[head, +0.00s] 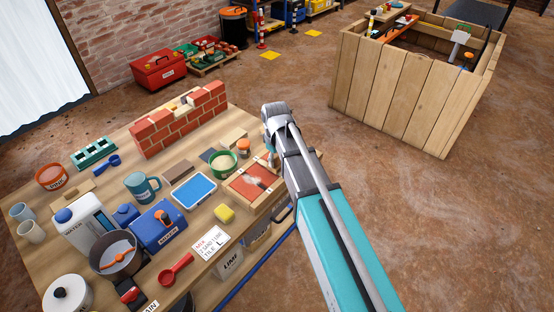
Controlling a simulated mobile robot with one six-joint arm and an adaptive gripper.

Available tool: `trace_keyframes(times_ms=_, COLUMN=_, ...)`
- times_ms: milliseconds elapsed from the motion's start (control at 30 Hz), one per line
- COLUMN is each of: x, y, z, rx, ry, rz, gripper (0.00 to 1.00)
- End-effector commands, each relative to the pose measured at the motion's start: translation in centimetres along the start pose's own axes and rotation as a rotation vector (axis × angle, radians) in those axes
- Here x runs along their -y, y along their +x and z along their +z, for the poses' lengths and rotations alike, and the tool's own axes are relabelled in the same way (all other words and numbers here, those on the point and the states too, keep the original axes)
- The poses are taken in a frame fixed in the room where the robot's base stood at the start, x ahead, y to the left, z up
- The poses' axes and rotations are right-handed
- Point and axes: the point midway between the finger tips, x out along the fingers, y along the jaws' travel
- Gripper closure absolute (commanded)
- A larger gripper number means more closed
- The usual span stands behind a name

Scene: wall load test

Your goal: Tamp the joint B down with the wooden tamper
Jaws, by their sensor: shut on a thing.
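In the head view, a low red brick wall (180,121) stands on the wooden workbench (120,184), with a gap in its top course that holds pale material. I cannot read any joint label on it, so I cannot tell which joint is B. My arm reaches from the lower right to the bench's right edge, and its raised elbow is to the right of the wall. My gripper is hidden behind my arm. I cannot make out the wooden tamper.
A wooden-framed tray (234,191), a green tub (223,173), a blue tray (194,191) and a teal mug (142,188) crowd the bench beside my arm. A wooden enclosure (398,84) stands at the upper right. The floor between is clear.

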Motion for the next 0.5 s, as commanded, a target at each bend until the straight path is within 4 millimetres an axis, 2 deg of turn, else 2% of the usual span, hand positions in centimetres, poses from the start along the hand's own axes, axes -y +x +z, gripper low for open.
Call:
trace_keyframes(times_ms=33, x=0.0, y=-0.6, z=0.0, rx=0.0, ry=0.0, rz=0.0, gripper=1.0)
trace_keyframes(times_ms=500, x=0.0, y=-3.3, z=-0.1, rx=-0.001, ry=0.0, rz=0.0, gripper=1.0)
